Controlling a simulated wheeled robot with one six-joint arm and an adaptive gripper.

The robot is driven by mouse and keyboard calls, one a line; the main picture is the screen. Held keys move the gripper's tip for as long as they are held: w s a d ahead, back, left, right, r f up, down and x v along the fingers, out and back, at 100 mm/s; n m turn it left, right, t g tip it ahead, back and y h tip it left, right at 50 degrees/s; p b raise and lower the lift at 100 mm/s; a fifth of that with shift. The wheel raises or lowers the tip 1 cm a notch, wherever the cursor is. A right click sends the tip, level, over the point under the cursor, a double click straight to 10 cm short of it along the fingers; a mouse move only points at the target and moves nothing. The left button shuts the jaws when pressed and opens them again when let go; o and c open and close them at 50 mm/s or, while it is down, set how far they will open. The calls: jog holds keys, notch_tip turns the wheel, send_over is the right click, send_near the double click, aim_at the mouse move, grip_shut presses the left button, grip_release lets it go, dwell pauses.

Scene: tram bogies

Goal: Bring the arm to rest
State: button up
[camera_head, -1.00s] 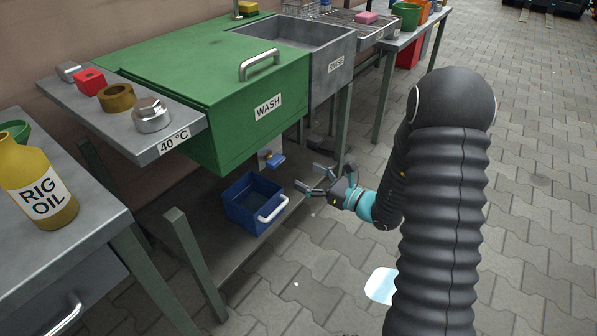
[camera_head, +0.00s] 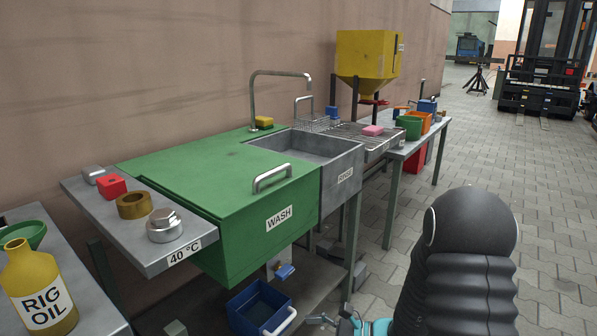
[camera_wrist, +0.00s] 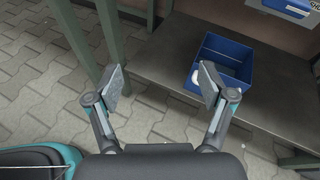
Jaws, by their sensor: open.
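My gripper (camera_wrist: 162,88) is open in the wrist view, with its two fingers wide apart and nothing between them. Past the fingers are the paved floor and a low shelf. In the head view only part of my gripper (camera_head: 335,322) shows at the bottom edge, beside the blue bin. My arm, in a black ribbed sleeve, rises at the lower right and bends at the elbow. The blue bin (camera_head: 238,312) sits on the low shelf under the green wash tank. It also shows in the wrist view (camera_wrist: 237,52), behind the right finger.
The green WASH tank (camera_head: 235,230) and grey RINSE sink (camera_head: 341,196) stand along the wall. A side shelf (camera_head: 135,240) holds several small parts. A yellow RIG OIL bottle (camera_head: 38,290) is at left. A forklift (camera_head: 545,70) stands far back. The paved floor (camera_head: 545,205) at right is clear.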

jog(key=s+d+r+n+g+h, duration=0.3)
jog(key=s+n+h, duration=0.1)
jog(key=s+n, duration=0.25)
jog(key=s+d+r+n+g+h, duration=0.2)
jog(key=s+d+n+h, duration=0.15)
jog(key=s+n, duration=0.35)
jog(key=s+d+r+n+t+h, duration=0.3)
jog(key=r, duration=0.5)
jog(key=s+d+r+n+t+h, duration=0.3)
jog(key=s+r+t+h, duration=0.1)
jog(key=r, duration=0.4)
jog(key=shift+d, duration=0.2)
